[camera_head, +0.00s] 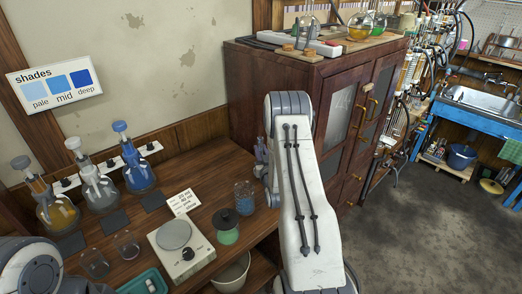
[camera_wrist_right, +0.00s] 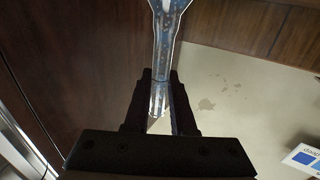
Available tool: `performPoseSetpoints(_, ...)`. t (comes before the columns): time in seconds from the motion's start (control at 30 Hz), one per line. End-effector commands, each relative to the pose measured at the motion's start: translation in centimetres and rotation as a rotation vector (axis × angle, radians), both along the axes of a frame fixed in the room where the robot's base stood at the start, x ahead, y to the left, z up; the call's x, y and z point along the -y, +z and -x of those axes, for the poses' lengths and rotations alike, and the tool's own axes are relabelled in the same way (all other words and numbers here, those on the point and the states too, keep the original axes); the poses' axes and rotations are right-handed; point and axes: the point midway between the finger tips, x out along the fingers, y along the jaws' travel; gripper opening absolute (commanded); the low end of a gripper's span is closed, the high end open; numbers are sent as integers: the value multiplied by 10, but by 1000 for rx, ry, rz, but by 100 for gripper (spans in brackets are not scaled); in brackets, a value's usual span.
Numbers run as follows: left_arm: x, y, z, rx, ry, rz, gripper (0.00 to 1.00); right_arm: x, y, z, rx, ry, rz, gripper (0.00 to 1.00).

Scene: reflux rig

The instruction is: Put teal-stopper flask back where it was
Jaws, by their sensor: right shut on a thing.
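My right gripper (camera_wrist_right: 160,108) is shut on the narrow part of a clear, blue-speckled glass vessel (camera_wrist_right: 167,35), which widens away from the fingers. I cannot make out a teal stopper on it. In the head view my right arm reaches over the right end of the wooden bench, and its gripper (camera_head: 263,168) is mostly hidden beside the white arm link. A bluish glass vessel (camera_head: 244,198) shows just below that gripper; I cannot tell whether it is the held one. Round flasks with orange liquid (camera_head: 359,27) and yellow-green liquid (camera_head: 379,24) stand on the cabinet top. My left gripper is out of view.
The dark wooden cabinet (camera_head: 270,85) stands close beyond my right arm. A white bin (camera_head: 232,274) is lower down.

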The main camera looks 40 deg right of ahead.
Motion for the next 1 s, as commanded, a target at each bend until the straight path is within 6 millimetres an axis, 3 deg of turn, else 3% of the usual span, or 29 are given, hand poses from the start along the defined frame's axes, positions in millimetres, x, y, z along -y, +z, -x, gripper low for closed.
performPoseSetpoints(0.37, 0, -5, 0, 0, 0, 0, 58, 0, -5, 0, 1, 0, 2, 0)
performPoseSetpoints(0.4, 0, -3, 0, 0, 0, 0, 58, 0, -3, 0, 0, 0, 1, 35)
performPoseSetpoints(0.47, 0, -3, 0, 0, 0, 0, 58, 0, -3, 0, 1, 0, 0, 53)
performPoseSetpoints(0.87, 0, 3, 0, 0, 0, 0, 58, 0, 2, 0, 1, 0, 0, 53)
performPoseSetpoints(1.0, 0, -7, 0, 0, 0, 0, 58, -8, -4, 18, -4, 0, -2, 53)
